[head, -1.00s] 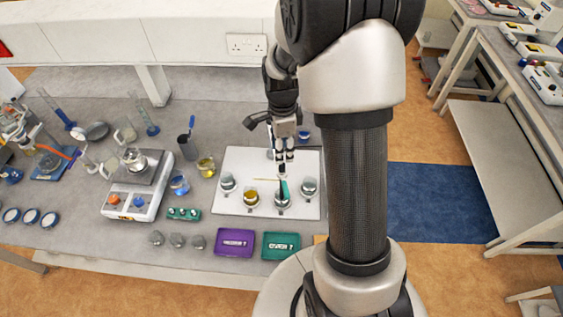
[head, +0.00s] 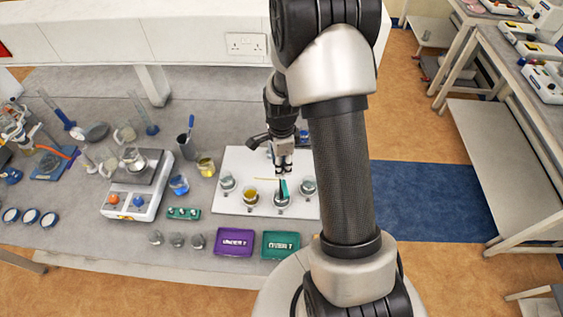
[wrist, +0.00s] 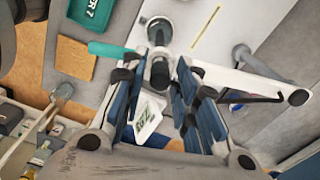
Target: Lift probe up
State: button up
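The probe (head: 283,187) stands upright, dark with a teal part beside it, at a small cup (head: 282,201) on the white board. My gripper (head: 284,170) is directly above the probe, pointing down. In the wrist view the gripper's blue-padded fingers (wrist: 168,85) are apart. The probe's black top (wrist: 160,74) lies between them, with a gap visible on the right side. A white display reading about 7.03 (wrist: 148,118) also shows between the fingers. A teal bar (wrist: 112,50) extends to the left. The probe's lower end is hidden.
The white board (head: 265,160) also carries other small cups, one with yellow liquid (head: 250,196), close to the probe. A purple tray (head: 234,242) and a green tray (head: 281,246) lie in front. A balance (head: 132,200) and glassware stand to the left.

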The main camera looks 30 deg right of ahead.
grip_shut()
dwell(0.4)
notch_tip(320, 180, up, 8)
jog(key=p, duration=0.3)
jog(key=shift+f+p, duration=0.15)
jog(key=shift+p, duration=0.15)
jog(key=shift+r, duration=0.2)
jog(key=shift+w+d, duration=0.1)
jog(key=shift+w, duration=0.15)
jog(key=shift+c, duration=0.7)
grip_release()
jog(key=o, duration=0.4)
jog(key=shift+s, duration=0.15)
jog(key=shift+o, duration=0.2)
jog(key=shift+s, duration=0.1)
